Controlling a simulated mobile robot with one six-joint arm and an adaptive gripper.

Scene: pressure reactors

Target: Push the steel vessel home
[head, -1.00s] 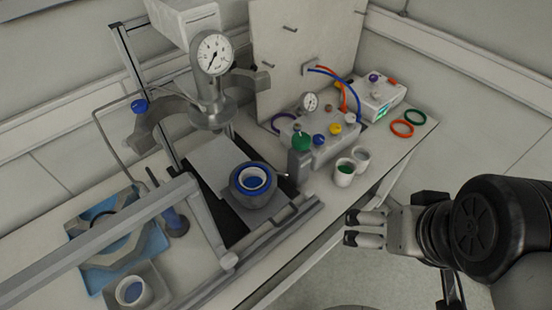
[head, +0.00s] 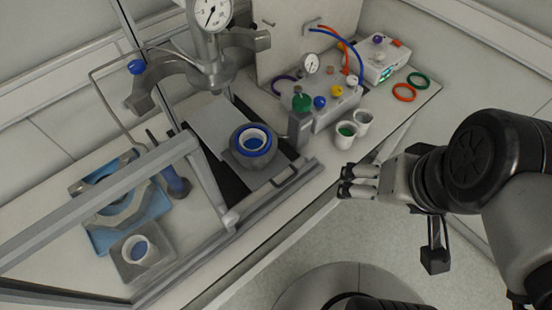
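The steel vessel (head: 253,158) sits on a grey sliding plate (head: 217,122) on the bench, in front of and below the reactor head (head: 211,76) with its pressure gauge. It is upright, with a blue ring around its rim and a white-and-blue inside. A bent handle (head: 286,177) is at the near right end of the plate. My gripper (head: 342,182) is to the right of the vessel and the handle, near the bench's front edge, pointing left. Its two fingers are apart and nothing shows between them. It touches nothing that I can see.
A grey frame bar (head: 110,195) crosses the left. A blue tray (head: 125,225) and a small white cup (head: 138,249) stand there. Two small cups (head: 345,135), a valve block (head: 335,97) and coloured rings (head: 404,92) are at the right.

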